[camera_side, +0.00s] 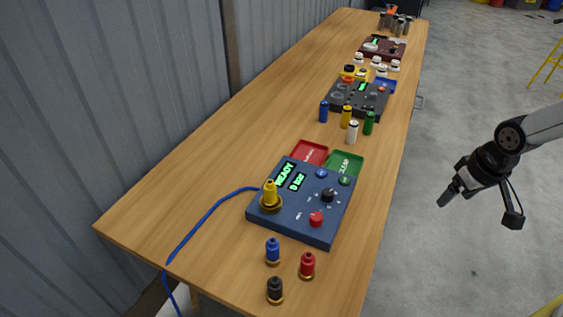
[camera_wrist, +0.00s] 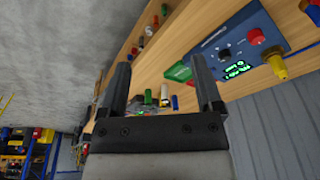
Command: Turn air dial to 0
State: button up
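The blue control panel (camera_side: 300,220) lies on the wooden bench. Its green display (camera_side: 293,178) reads READY and 0 bar. A black dial (camera_side: 327,195) with small white marks around it sits on the panel's right side; its pointer is too small to read. In the wrist view the panel (camera_wrist: 240,28) is at upper right, upside down, with the black dial (camera_wrist: 225,53) on it. My gripper (camera_side: 449,192) hangs in the air right of the bench, well apart from the panel. In the wrist view my gripper (camera_wrist: 161,62) is open, with nothing between its fingers.
A red button (camera_side: 316,219) and a yellow-topped cylinder (camera_side: 270,195) with a blue hose (camera_side: 205,219) are on the panel. Red (camera_side: 310,152) and green (camera_side: 345,164) trays adjoin it behind. Blue (camera_side: 273,251), red (camera_side: 307,265) and black (camera_side: 275,290) cylinders stand in front.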

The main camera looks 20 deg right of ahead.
jog(key=w+a+f+m+g, duration=0.1)
jog(key=w+a+m, duration=0.2)
jog(key=w, duration=0.4)
jog(key=w+a+f+m, duration=0.1)
jog(key=w+a+m, duration=0.25)
jog(key=w, duration=0.45)
jog(key=m+g, duration=0.2)
jog(key=m, duration=0.3)
send_over(328, 191)
jog(key=f, duration=0.6)
jog(key=shift+d+f, duration=0.15)
jog(key=shift+d, duration=0.05)
jog(key=shift+w+a+f+m, duration=0.15)
jog(key=shift+a+f+m, duration=0.05)
jog(key=shift+a+m, duration=0.1)
jog(key=shift+f, duration=0.1)
jog(key=shift+d+f, duration=0.1)
jog(key=shift+f, duration=3.7)
grip_shut()
